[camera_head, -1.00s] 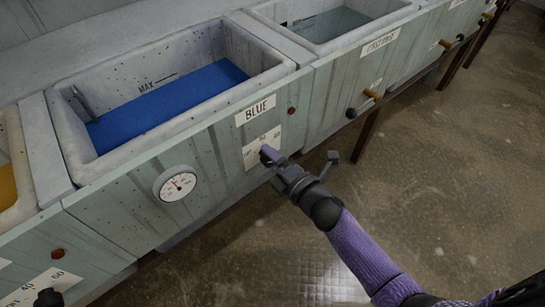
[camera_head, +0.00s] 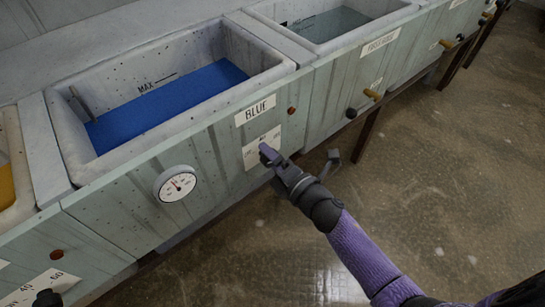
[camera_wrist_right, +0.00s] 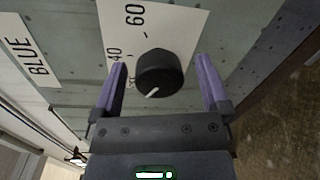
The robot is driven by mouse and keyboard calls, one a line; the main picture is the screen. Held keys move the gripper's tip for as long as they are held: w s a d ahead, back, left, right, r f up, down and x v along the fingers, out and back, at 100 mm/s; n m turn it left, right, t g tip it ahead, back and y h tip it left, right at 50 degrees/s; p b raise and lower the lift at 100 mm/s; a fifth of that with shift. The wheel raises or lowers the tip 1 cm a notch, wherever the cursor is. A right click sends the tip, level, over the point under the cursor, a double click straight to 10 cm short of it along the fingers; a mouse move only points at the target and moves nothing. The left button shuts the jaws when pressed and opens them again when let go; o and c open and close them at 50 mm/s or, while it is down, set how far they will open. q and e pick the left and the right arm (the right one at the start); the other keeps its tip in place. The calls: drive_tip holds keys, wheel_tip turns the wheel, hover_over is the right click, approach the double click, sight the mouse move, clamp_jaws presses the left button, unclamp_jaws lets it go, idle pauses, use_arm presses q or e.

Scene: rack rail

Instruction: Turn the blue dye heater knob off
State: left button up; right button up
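The blue dye heater knob (camera_wrist_right: 160,75) is a black round knob with a white pointer mark, on a white scale plate (camera_wrist_right: 178,22) with the numbers 40 and 60. In the wrist view its pointer is toward the lower left. My right gripper (camera_wrist_right: 162,88) is open, with one purple finger on each side of the knob; I cannot tell whether they touch it. In the head view the right gripper (camera_head: 268,152) covers the knob in front of the plate (camera_head: 262,148), below the BLUE label (camera_head: 255,110). My left gripper is not in view.
The vat of blue dye (camera_head: 165,103) stands above the panel. A round gauge (camera_head: 177,184) sits left of the plate, and a small red-brown button (camera_head: 292,111) to its right. Another black knob (camera_head: 47,298) is at lower left. The floor at right is clear.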

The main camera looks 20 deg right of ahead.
use_arm(q)
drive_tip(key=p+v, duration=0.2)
drive_tip(key=p, duration=0.1)
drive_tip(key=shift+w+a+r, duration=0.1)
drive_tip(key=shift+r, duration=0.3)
use_arm(e)
drive_tip(key=v, duration=1)
drive_tip(key=shift+f, duration=0.1)
